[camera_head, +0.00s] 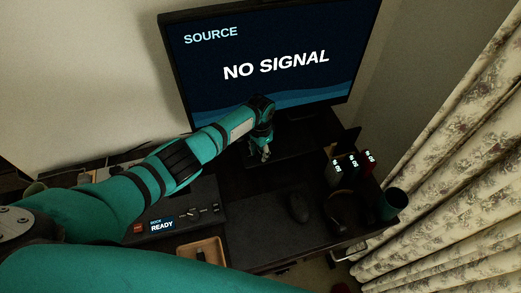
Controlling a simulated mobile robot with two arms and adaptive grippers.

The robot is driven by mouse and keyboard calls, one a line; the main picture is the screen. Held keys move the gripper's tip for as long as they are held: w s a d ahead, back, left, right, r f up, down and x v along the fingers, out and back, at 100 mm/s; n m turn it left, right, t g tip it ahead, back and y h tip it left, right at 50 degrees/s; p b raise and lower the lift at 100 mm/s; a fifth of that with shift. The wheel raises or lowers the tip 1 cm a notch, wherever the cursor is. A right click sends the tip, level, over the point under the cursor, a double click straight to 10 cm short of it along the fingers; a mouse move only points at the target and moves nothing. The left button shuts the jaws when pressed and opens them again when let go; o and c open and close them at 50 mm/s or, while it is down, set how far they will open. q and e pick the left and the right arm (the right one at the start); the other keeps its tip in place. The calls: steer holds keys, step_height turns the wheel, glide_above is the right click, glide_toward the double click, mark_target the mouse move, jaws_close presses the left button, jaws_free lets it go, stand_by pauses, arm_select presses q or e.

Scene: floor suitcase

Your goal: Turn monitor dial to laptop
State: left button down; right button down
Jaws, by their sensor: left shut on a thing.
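The monitor (275,75) stands at the back of the desk, its screen reading "SOURCE" and "NO SIGNAL". My left arm reaches in from the left across the desk. My left gripper (265,153) points down just in front of the monitor's lower edge, near its dark base. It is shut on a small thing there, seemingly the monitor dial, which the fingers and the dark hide. I cannot read the dial's setting. My right gripper is not in view.
A dock panel (158,226) reading "READY" with small controls lies below my left arm. A wooden tray (202,250), a black mouse (298,207), labelled upright items (352,167) and a dark cup (393,203) are on the desk. A floral curtain (455,150) hangs at right.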

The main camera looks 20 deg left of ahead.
mark_target(260, 153)
arm_select(q)
steer(key=n+p, duration=0.1)
steer(key=n, duration=0.4)
steer(key=shift+w+r+n+p, duration=0.1)
steer(key=shift+r+n+p, duration=0.05)
steer(key=shift+n+p, duration=0.55)
steer(key=shift+n, duration=1.5)
steer(key=c, duration=1)
jaws_free()
step_height(260, 153, up, 12)
steer(key=shift+f, duration=0.1)
